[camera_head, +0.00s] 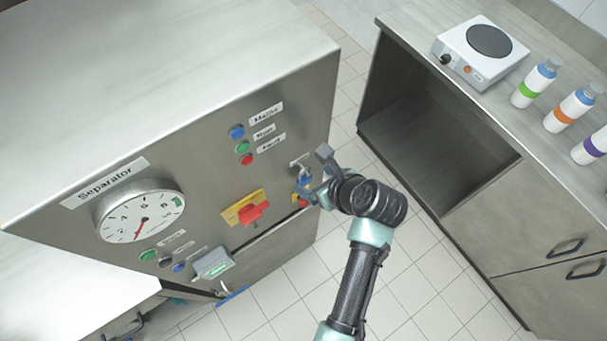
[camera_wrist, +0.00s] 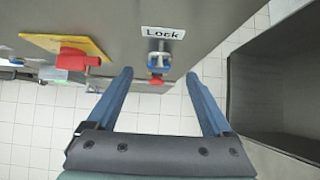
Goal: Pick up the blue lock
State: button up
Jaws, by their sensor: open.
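The blue lock (camera_wrist: 156,63) hangs on the grey metal panel just below a white label reading "Lock" (camera_wrist: 163,32) in the wrist view. A red part shows at its lower end. In the head view the lock (camera_head: 304,183) is partly covered by my gripper. My gripper (camera_wrist: 158,76) is open, with its two blue fingers spread to the left and right below the lock in the wrist picture. Nothing is held between them. In the head view my gripper (camera_head: 318,193) is close to the panel; contact with the lock cannot be told.
A red switch on a yellow plate (camera_head: 231,208) sticks out left of the lock. A dial gauge (camera_head: 140,216) and several buttons are on the same panel. At right stands a counter with an open recess (camera_head: 435,140), a hot plate (camera_head: 480,50) and bottles. Tiled floor (camera_head: 420,275) is free between.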

aim_at(305, 178)
jog(key=shift+p+x, duration=0.6)
jog(key=shift+x, duration=2.25)
jog(key=shift+s+f, duration=0.1)
jog(key=shift+s, duration=0.05)
grip_shut()
